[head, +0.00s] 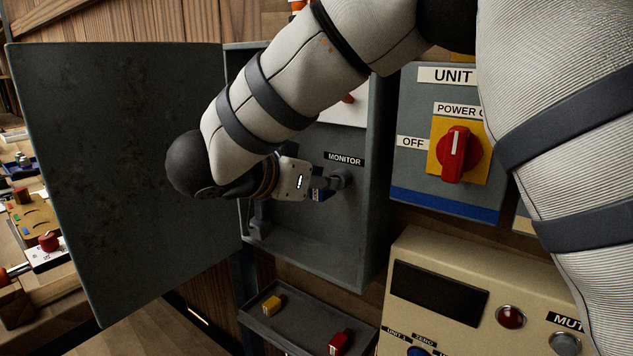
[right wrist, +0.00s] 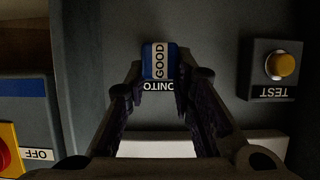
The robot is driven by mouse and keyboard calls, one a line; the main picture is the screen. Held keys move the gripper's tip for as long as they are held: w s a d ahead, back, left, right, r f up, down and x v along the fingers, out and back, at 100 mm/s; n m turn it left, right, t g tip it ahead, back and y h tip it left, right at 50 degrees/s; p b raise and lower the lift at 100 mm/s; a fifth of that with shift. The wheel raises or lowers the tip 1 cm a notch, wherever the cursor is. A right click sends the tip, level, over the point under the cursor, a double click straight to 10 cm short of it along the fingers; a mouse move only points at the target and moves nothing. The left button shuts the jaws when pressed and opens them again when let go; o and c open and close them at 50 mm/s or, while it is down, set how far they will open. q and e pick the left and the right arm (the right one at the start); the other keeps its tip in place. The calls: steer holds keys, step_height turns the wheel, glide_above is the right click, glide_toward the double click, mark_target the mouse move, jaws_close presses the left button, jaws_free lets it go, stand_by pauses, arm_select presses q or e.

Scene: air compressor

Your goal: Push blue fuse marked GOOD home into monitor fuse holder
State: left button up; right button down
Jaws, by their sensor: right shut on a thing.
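The blue fuse (right wrist: 148,62) carries a white GOOD label and shows between the fingertips of my right gripper (right wrist: 165,84) in the right wrist view. My right gripper (head: 326,182) is shut on it inside the open grey cabinet (head: 375,190). In the head view only a small blue part (head: 319,195) shows beside the fingers. The MONITOR label (head: 344,159) is on the cabinet's back wall just above the fingertips. The monitor fuse holder is hidden behind the fuse and fingers, so I cannot tell how deep the fuse sits. My left gripper is out of view.
The cabinet door (head: 120,170) stands open at the left. A tray (head: 290,328) below holds a yellow block (head: 271,305) and a red block (head: 339,342). A red power switch (head: 455,154) is at the right. A yellow TEST button (right wrist: 281,65) is near the gripper.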

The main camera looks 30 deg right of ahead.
steer(key=shift+w+d, duration=0.25)
steer(key=shift+d, duration=0.35)
steer(key=c, duration=1.3)
jaws_free()
steer(key=v, duration=1.2)
